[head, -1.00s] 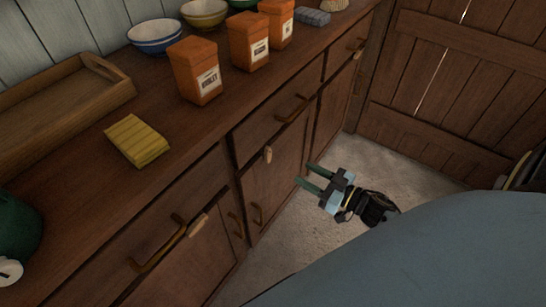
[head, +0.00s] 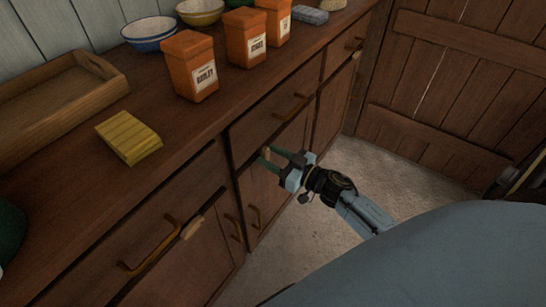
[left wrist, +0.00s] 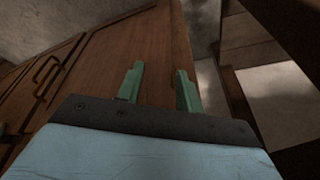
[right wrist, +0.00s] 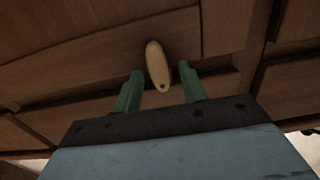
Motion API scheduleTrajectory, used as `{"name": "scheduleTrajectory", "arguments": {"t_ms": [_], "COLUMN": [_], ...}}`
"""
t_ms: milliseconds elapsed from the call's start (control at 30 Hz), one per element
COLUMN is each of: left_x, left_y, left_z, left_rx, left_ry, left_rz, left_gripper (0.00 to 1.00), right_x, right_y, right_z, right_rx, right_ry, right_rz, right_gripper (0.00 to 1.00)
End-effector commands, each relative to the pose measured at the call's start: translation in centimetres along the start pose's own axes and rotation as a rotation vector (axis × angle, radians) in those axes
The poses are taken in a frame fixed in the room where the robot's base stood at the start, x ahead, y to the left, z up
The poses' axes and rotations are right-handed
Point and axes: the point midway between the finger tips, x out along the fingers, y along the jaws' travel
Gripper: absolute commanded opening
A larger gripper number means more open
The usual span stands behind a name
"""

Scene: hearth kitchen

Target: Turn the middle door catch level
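The middle door catch (head: 267,153) is a small pale wooden toggle at the top of the middle cabinet door (head: 262,190). In the right wrist view the catch (right wrist: 157,66) stands nearly upright, tilted slightly, with its lower end between my finger tips. My right gripper (head: 271,157) is open at the catch, one finger on each side. In the right wrist view gaps show between the fingers and the catch. My left gripper (left wrist: 158,80) is open and empty near wooden cabinet fronts in the left wrist view; it is out of the head view.
A drawer handle (head: 291,107) is above the catch, and door handles (head: 236,229) are below. Another catch (head: 192,228) is on the left unit. The counter holds a yellow cloth-like block (head: 129,137), a wooden tray (head: 60,90), orange canisters (head: 191,66) and bowls (head: 150,33). Open floor (head: 390,180) lies right.

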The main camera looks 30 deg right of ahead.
Motion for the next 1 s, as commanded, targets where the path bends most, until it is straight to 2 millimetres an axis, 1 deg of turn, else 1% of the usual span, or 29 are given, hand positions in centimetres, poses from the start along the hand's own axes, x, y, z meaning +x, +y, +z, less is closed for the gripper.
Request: {"name": "scheduleTrajectory", "arguments": {"t_ms": [33, 67, 300, 533, 667, 867, 1000], "left_x": [0.0, 0.0, 0.0, 0.0, 0.1, 0.7, 1.4], "left_y": [0.0, 0.0, 0.0, 0.0, 0.0, -0.1, -0.2], "left_z": [0.0, 0.0, 0.0, 0.0, 0.0, 0.1, 0.1], "left_rx": [0.0, 0.0, 0.0, 0.0, 0.0, 0.001, 0.002], "left_ry": [0.0, 0.0, -0.001, -0.001, -0.001, -0.003, -0.01], "left_rz": [0.0, 0.0, 0.0, 0.0, 0.0, -0.001, -0.005], "left_gripper": [0.36, 0.36, 0.36, 0.36, 0.36, 0.36, 0.36], "right_x": [0.0, 0.0, 0.0, -0.1, -0.1, -0.1, -0.1], "right_y": [0.0, 0.0, 0.0, 0.0, 0.1, 0.3, 0.4], "right_z": [0.0, 0.0, 0.0, 0.0, 0.0, 0.0, -0.1], "right_rx": [0.0, 0.0, 0.0, -0.012, -0.05, -0.17, -0.289], "right_ry": [0.0, 0.0, 0.0, 0.0, -0.001, -0.002, -0.001], "right_rz": [0.0, 0.0, 0.0, -0.001, 0.0, 0.0, 0.0], "right_gripper": [0.35, 0.31, 0.0, 0.0, 0.0, 0.0, 0.0]}}
